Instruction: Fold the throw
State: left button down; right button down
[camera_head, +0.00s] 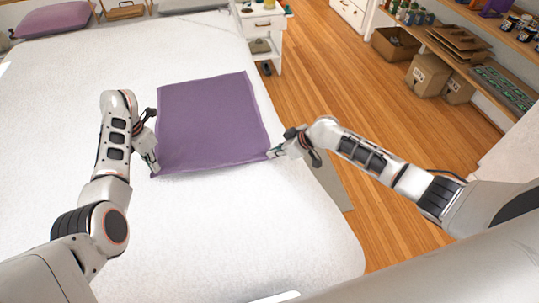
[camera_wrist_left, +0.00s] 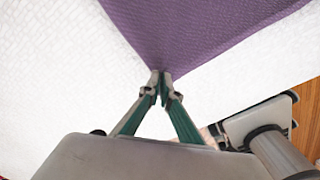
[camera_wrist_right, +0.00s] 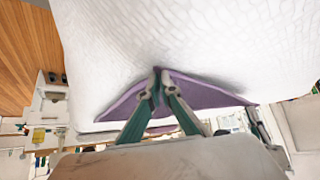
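The purple throw (camera_head: 205,118) lies spread flat as a rough square on the white bed. My left gripper (camera_head: 154,172) is at its near left corner. In the left wrist view the fingertips (camera_wrist_left: 161,76) are closed together on that corner of the throw (camera_wrist_left: 190,35). My right gripper (camera_head: 272,154) is at the near right corner. In the right wrist view its fingertips (camera_wrist_right: 160,72) are closed together on the throw's edge (camera_wrist_right: 200,90), which looks slightly lifted there. The near edge runs between the two grippers.
The white bed (camera_head: 230,240) has free room in front of the throw and to its left. A purple pillow (camera_head: 55,20) lies at the far left. A white nightstand (camera_head: 263,30) stands beyond the bed. Cardboard boxes (camera_head: 428,75) and shelves line the right.

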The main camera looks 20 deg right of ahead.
jog(key=shift+r, duration=2.5)
pick_arm(q)
jog(key=c, duration=2.2)
grip_release()
jog(key=shift+c, duration=0.2)
jog(key=shift+o, duration=0.4)
jog(key=o, duration=0.5)
jog(key=o, duration=0.7)
